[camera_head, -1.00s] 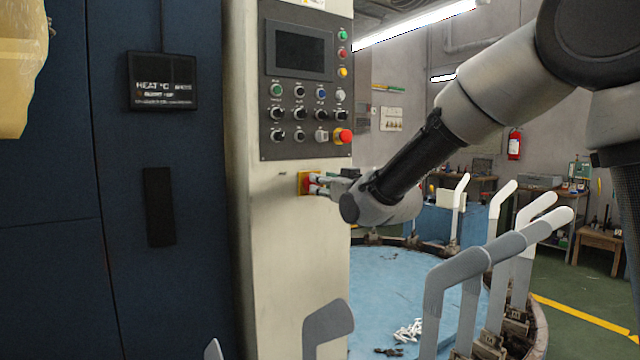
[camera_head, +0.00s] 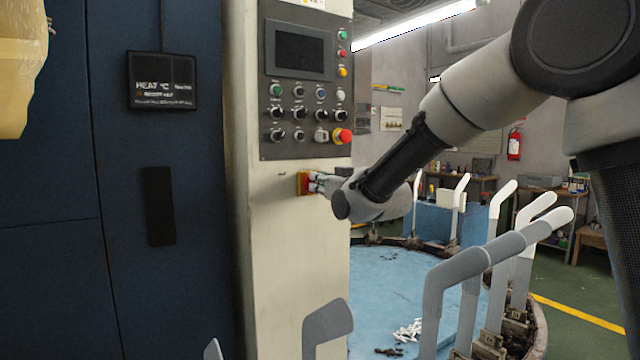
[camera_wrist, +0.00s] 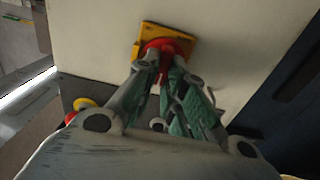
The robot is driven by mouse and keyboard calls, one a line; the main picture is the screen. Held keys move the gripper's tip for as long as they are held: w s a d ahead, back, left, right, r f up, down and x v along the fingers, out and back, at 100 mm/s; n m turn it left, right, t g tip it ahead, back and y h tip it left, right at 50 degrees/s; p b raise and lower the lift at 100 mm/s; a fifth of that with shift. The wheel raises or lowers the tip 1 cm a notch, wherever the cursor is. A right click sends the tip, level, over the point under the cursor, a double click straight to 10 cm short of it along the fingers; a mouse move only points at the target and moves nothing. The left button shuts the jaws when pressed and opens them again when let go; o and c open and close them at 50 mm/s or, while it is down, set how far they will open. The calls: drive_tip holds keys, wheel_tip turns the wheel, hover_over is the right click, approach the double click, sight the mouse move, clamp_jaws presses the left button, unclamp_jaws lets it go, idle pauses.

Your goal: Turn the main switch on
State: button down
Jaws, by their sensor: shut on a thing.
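The main switch (camera_head: 304,183) is a red knob on a yellow plate, on the front of the cream machine column (camera_head: 285,260), below the control panel. It also shows in the wrist view (camera_wrist: 165,44), with its yellow plate tilted in the picture. My gripper (camera_head: 318,183) reaches it from the right. In the wrist view my fingers (camera_wrist: 168,62) are closed on the red knob and cover its lower part. The knob's marking and exact turn angle cannot be read.
The control panel (camera_head: 300,85) has a dark screen, several buttons and a red emergency button (camera_head: 342,136) just above my gripper. Grey and white sock forms (camera_head: 457,268) stand around the blue round table (camera_head: 385,285). A blue cabinet (camera_head: 60,270) is at the left.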

drive_tip(key=shift+m, duration=0.3)
drive_tip(key=m, duration=1.1)
drive_tip(key=d+f+m, duration=0.1)
drive_tip(key=m, duration=0.4)
drive_tip(key=shift+w+f+m, duration=0.1)
drive_tip(key=shift+w+m, duration=0.15)
drive_tip(key=shift+m, duration=0.45)
drive_tip(key=c, duration=1.5)
unclamp_jaws()
